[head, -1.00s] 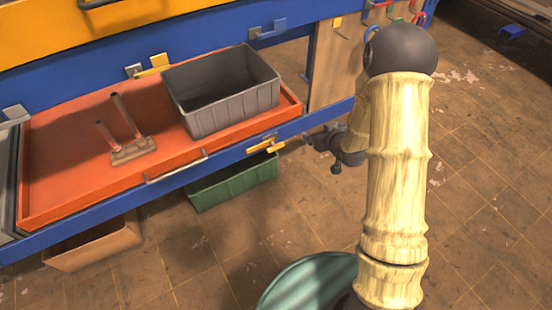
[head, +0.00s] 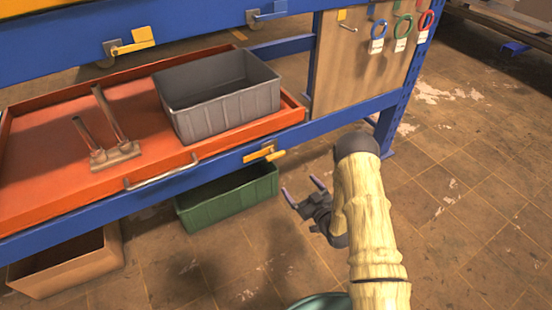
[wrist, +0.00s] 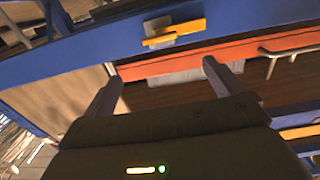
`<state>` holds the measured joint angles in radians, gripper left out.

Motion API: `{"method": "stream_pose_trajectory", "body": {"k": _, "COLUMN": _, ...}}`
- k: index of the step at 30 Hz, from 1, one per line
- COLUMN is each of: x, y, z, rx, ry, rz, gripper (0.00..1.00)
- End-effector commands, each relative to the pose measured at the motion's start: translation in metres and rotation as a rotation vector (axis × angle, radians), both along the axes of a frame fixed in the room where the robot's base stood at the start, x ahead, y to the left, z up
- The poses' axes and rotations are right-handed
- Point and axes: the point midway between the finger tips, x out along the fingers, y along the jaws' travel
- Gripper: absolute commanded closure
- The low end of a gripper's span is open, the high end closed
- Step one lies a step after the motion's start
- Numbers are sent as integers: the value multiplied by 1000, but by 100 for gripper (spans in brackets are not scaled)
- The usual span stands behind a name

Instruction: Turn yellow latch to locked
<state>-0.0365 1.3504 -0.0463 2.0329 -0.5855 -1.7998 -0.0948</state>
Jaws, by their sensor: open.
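A yellow latch (head: 264,153) is mounted on the blue front beam, just below the orange tray's right part. Its yellow bar lies roughly along the beam, slightly tilted, beside a pale plate. The latch also shows near the top of the wrist view (wrist: 174,34), beyond the fingertips. My gripper (head: 301,187) is open and empty, in front of the beam, below and right of the latch in the head view. Its two fingers stand wide apart in the wrist view (wrist: 158,67). It appears clear of the latch.
Another yellow latch (head: 130,42) sits on the upper blue beam. The orange tray (head: 40,160) carries a grey bin (head: 225,108) and a brown two-post part (head: 115,155). A green bin (head: 228,200) stands below. The floor to the right is open.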

Motion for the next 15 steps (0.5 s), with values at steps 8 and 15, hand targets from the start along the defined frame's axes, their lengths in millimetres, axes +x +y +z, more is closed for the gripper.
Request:
{"method": "stream_pose_trajectory", "body": {"k": 8, "x": 10, "y": 7, "z": -1, "rx": -1, "ry": -2, "rz": 1, "gripper": 5}}
{"method": "stream_pose_trajectory", "body": {"k": 15, "x": 40, "y": 27, "z": -2, "rx": -2, "ry": -4, "rz": 2, "gripper": 5}}
